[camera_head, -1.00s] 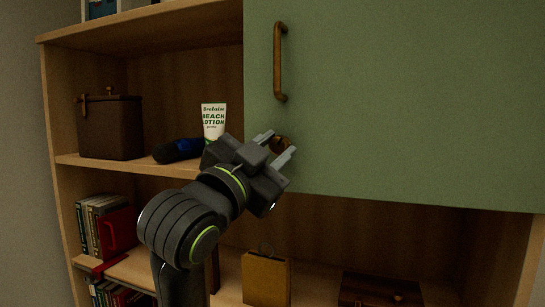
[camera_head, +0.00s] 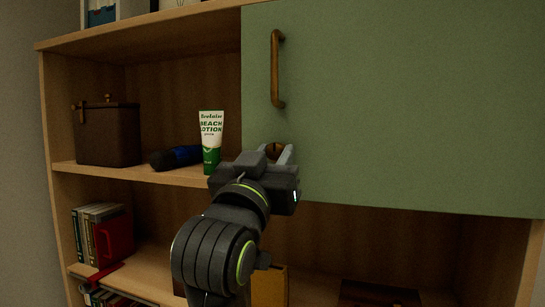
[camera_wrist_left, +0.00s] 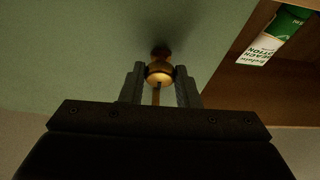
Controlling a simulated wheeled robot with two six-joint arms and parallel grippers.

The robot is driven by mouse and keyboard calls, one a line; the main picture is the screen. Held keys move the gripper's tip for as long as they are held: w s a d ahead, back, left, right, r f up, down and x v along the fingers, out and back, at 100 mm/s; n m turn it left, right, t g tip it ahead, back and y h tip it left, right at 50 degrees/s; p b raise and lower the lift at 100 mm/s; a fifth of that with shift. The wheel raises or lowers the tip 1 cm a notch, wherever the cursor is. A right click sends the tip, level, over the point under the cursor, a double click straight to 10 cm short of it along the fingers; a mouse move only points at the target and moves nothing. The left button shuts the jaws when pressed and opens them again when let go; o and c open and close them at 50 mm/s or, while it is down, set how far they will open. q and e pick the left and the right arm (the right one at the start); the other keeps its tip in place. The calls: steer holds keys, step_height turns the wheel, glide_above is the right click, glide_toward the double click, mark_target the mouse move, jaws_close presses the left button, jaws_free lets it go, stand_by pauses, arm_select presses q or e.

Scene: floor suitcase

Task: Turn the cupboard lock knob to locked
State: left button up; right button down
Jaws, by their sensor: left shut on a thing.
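The green cupboard door (camera_head: 400,110) is flat against the shelf unit. The brass lock knob (camera_head: 275,149) sits near its lower left corner, partly hidden by my left gripper (camera_head: 281,155). In the left wrist view the knob (camera_wrist_left: 159,72) stands out from the door between my left gripper's two fingers (camera_wrist_left: 160,85). The fingers are shut on the knob, one on each side. A brown slot or bar shows on the knob's face, running roughly up and down in the wrist view. My right gripper is not in view.
A brown handle (camera_head: 277,69) is above the knob on the door. Books (camera_head: 96,233) are lower left.

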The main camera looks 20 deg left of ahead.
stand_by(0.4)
arm_select(q)
steer(key=o, duration=1)
steer(key=shift+c, duration=0.2)
steer(key=shift+f, duration=0.1)
